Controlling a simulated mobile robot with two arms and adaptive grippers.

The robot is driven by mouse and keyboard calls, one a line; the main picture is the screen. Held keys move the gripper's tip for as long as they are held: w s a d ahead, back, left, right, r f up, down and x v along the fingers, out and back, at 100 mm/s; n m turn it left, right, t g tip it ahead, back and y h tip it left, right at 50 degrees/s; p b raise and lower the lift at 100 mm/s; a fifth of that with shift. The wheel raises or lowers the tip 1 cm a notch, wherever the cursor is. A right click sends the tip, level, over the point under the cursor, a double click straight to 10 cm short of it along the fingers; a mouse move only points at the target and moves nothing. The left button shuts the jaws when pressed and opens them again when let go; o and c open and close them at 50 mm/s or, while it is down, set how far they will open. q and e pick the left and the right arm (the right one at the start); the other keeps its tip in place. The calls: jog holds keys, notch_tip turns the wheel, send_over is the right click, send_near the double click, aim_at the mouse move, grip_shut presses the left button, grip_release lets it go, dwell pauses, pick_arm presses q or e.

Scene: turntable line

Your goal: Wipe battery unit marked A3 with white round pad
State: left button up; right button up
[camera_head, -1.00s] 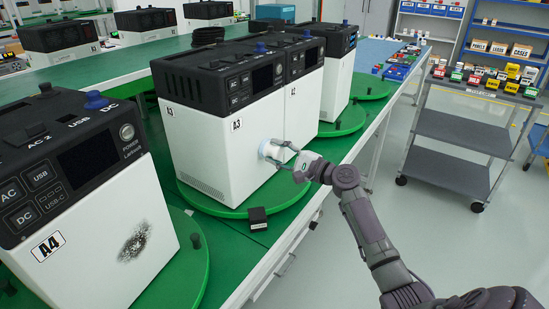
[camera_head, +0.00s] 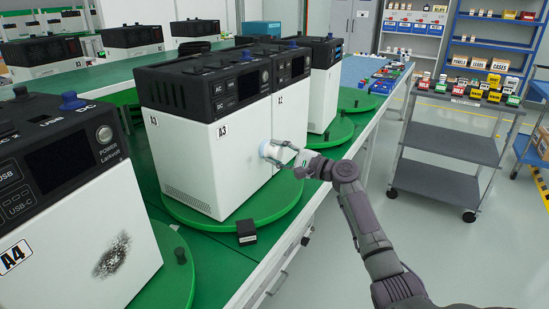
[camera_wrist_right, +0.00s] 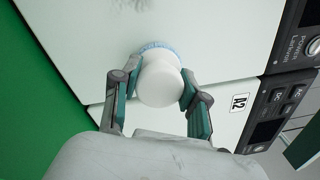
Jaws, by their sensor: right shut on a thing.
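Battery unit A3 (camera_head: 205,160) is a white box with a black top, standing on a green turntable. Its front also shows in the wrist view (camera_wrist_right: 60,45). My right gripper (camera_head: 281,154) is at the right part of that front; it also shows in the wrist view (camera_wrist_right: 158,92). It is shut on the white round pad (camera_wrist_right: 158,82), whose blue-edged face is against or very near the front; I cannot tell contact for sure. The pad also shows in the head view (camera_head: 267,149). My left gripper is not in view.
Unit A4 (camera_head: 60,250), with a dark smudge, stands at the left front. Unit A2 (camera_head: 291,108) stands directly beside A3. A small black block (camera_head: 246,231) lies at the turntable's front edge. A grey cart (camera_head: 447,140) stands right, with open floor between.

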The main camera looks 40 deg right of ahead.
jog(key=shift+s+a+r+p, duration=0.1)
jog(key=shift+s+a+p, duration=0.1)
jog(key=shift+a+p, duration=0.4)
jog(key=shift+s+a+r+p, duration=0.1)
jog(key=shift+s+a+p, duration=0.1)
jog(key=shift+a+p, duration=0.35)
jog(key=shift+s+a+f, duration=0.15)
jog(key=shift+s+a, duration=0.1)
jog(key=shift+a, duration=0.3)
jog(key=shift+s+a+p, duration=0.2)
jog(key=shift+a+p, duration=0.3)
jog(key=shift+p, duration=0.15)
jog(key=shift+s+a+p, duration=0.25)
jog(key=shift+a+p, duration=0.05)
jog(key=shift+a, duration=0.25)
jog(key=shift+s+a+p, duration=0.2)
jog(key=shift+a+p, duration=0.1)
jog(key=shift+a, duration=0.2)
jog(key=shift+s+a+p, duration=0.3)
jog(key=shift+a+p, duration=0.3)
jog(key=shift+a, duration=0.05)
jog(key=shift+s+a+p, duration=0.35)
jog(key=shift+a+p, duration=0.05)
jog(key=shift+a, duration=0.45)
